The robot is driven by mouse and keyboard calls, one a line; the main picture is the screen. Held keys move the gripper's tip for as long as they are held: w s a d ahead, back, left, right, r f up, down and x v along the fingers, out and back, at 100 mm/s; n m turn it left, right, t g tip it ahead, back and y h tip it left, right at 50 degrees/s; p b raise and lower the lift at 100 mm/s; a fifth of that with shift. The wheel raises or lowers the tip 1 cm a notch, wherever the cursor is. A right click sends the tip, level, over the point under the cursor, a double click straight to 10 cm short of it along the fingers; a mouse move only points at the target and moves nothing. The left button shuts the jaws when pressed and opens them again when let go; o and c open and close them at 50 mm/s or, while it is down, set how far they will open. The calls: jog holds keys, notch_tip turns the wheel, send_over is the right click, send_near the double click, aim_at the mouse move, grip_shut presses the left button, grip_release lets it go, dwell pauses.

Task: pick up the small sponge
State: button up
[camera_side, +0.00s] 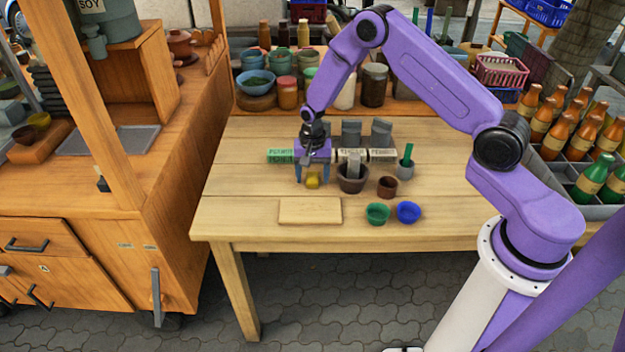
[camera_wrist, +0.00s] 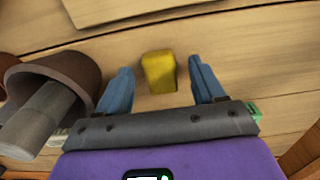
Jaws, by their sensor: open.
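The small yellow sponge (camera_wrist: 158,72) lies on the wooden table between the two blue fingers of my gripper (camera_wrist: 158,88) in the wrist view. A gap shows on each side of it, so the fingers do not touch it. In the side view the sponge (camera_side: 313,182) shows at the lower end of my gripper (camera_side: 312,178), which points down and is open. Part of the sponge is hidden by the fingers there.
A clay mortar (camera_side: 352,181) with a grey pestle (camera_wrist: 45,118) stands close to the right of my gripper. A brown cup (camera_side: 387,187), green bowl (camera_side: 377,214) and blue bowl (camera_side: 408,212) stand farther right. A light wooden board (camera_side: 310,211) lies in front. Labelled blocks (camera_side: 367,155) stand behind.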

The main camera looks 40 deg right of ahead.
aim_at(312, 178)
jog(key=shift+f, duration=0.2)
jog(key=c, duration=1.1)
jog(key=shift+r, duration=0.15)
jog(key=shift+r, duration=0.5)
notch_tip(312, 178, up, 2)
jog(key=shift+r, duration=0.15)
jog(key=s+r, duration=0.3)
jog(key=s, duration=0.1)
jog(key=s+r, duration=0.3)
jog(key=s, duration=0.2)
jog(key=s+r, duration=0.3)
jog(key=s, duration=0.2)
jog(key=shift+r, duration=0.25)
